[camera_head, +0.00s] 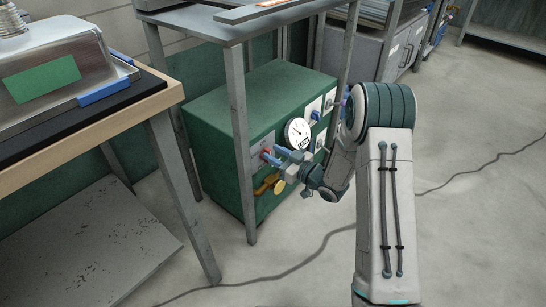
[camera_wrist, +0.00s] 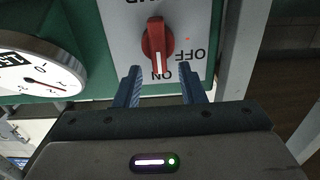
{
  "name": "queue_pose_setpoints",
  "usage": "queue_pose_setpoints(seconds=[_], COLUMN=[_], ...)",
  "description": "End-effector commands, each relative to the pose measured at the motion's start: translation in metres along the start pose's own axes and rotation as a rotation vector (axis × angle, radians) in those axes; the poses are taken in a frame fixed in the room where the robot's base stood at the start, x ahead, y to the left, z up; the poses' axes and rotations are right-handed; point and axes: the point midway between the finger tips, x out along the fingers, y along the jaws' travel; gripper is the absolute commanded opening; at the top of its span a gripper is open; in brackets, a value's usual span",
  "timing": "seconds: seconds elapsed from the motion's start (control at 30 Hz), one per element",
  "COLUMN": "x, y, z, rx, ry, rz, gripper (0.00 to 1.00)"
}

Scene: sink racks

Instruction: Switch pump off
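The pump switch is a red rotary knob (camera_wrist: 155,42) on a white plate (camera_wrist: 118,38) in the wrist view. Its white mark points down at the ON label, and the OFF label lies to the right; the lettering appears upside down. My gripper (camera_wrist: 160,71) is open, its two blue fingers left and right of the knob's lower end, with gaps visible on both sides. In the head view the knob (camera_head: 265,154) shows small and red on the front of the green cabinet (camera_head: 228,118), with my gripper (camera_head: 278,157) right in front of it.
A white dial gauge (camera_head: 298,132) is beside the switch. A yellow valve handle (camera_head: 280,187) sits below it. A grey table leg (camera_head: 240,140) stands close left of the switch. Further white control plates (camera_head: 314,110) line the cabinet front. The floor to the right is mostly clear, with a cable.

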Motion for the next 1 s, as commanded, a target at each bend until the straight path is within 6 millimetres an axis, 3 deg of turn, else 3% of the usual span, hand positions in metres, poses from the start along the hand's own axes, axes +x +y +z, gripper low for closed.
queue_pose_setpoints(seconds=[0.13,0.43,0.57,1.0], x=[0.0101,0.0119,0.0117,0.0109], y=[-0.0003,-0.0001,-0.0001,-0.0011], z=[0.0005,-0.0004,-0.0003,0.0019], rx=[-0.001,0.000,0.000,-0.037], ry=[0.000,0.000,-0.001,-0.005], rz=[0.000,0.000,0.000,0.001], gripper=[0.36,0.36,0.00,0.00])
